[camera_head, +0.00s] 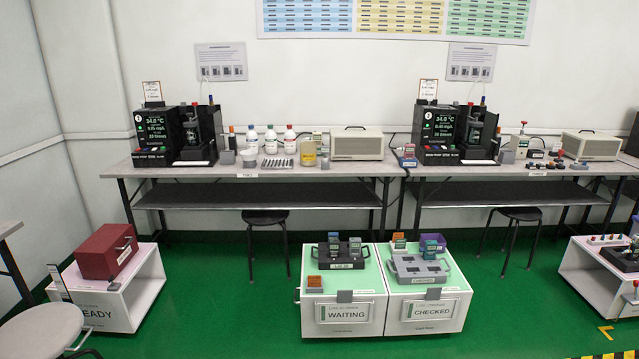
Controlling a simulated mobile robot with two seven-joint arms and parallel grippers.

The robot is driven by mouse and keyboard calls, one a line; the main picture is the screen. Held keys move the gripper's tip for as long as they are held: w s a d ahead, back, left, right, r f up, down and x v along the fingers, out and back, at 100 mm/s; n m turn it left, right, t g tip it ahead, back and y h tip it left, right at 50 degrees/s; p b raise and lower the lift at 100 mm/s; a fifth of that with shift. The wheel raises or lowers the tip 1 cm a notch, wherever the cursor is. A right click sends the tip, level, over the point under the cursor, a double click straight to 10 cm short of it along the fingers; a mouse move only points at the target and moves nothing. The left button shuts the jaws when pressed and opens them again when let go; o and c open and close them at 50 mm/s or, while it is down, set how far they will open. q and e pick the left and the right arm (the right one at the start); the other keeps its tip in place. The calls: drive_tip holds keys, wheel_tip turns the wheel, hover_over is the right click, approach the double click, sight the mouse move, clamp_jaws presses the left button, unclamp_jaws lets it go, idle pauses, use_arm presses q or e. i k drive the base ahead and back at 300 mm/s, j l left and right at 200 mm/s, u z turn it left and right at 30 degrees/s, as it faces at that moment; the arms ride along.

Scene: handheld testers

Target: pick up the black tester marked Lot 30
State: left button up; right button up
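A black tray (322,262) with a white label stands on the white cabinet marked WAITING (344,311). The label is too small to read for sure. Two dark handheld testers with greyish screens stand upright in it, one on the left (334,247) and one on the right (355,247). I cannot read a lot number on either of them. Neither of my grippers shows in this view.
A cabinet marked CHECKED (428,309) with a grey slotted tray (443,275) adjoins on the right. Workbenches (262,171) with instruments line the back wall. The green floor (225,300) is clear left of WAITING.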

sight(333, 246)
drive_tip(key=i, duration=1.2)
drive_tip(key=i+u, duration=0.15)
drive_tip(key=i, duration=0.4)
drive_tip(key=i+l+u, duration=0.15)
drive_tip(key=i, duration=0.4)
drive_tip(key=i+l+u, duration=0.2)
drive_tip(key=i, duration=0.4)
drive_tip(key=j, duration=0.1)
